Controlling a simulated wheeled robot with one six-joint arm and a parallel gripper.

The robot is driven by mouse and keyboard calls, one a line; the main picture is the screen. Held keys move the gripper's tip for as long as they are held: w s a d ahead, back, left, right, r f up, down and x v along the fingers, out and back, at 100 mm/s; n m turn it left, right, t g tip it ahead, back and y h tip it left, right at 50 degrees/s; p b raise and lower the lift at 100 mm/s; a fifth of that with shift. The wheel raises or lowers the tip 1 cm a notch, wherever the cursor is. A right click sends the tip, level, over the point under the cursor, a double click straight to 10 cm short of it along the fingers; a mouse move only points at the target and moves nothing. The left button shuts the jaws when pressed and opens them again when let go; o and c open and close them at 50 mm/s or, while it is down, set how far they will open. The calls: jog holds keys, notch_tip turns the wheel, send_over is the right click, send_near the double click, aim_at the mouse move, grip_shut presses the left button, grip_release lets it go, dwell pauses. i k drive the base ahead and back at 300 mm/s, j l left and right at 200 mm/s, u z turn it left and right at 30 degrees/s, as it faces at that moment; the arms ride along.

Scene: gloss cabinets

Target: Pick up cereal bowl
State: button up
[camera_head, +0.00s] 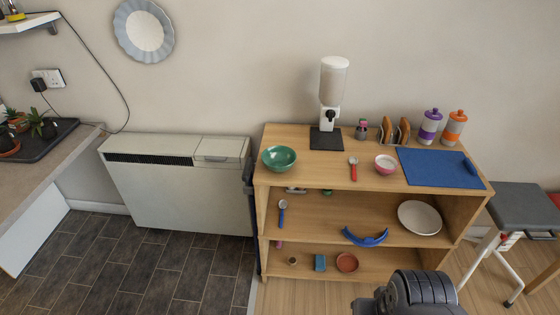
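Several bowls are in view, and I cannot tell for sure which is the cereal bowl. A green bowl (279,158) sits upright near the left front corner of the wooden shelf unit's top (309,139). A small pink bowl (385,164) with pale contents stands on the top, left of a blue mat. A shallow reddish bowl (347,262) is on the lowest shelf. Dark parts of my arm show at the bottom edge, right of centre, in front of the unit. My gripper's fingers do not show.
A cereal dispenser (331,95) stands at the back of the top. A red-handled spoon (353,168) lies between the bowls. Right are a toast rack (395,132), two jars and the blue mat (439,168). A white heater (178,180) stands left, a stool (527,207) right.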

aim_at(278, 159)
jog(key=i+j, duration=0.95)
jog(key=j, duration=0.15)
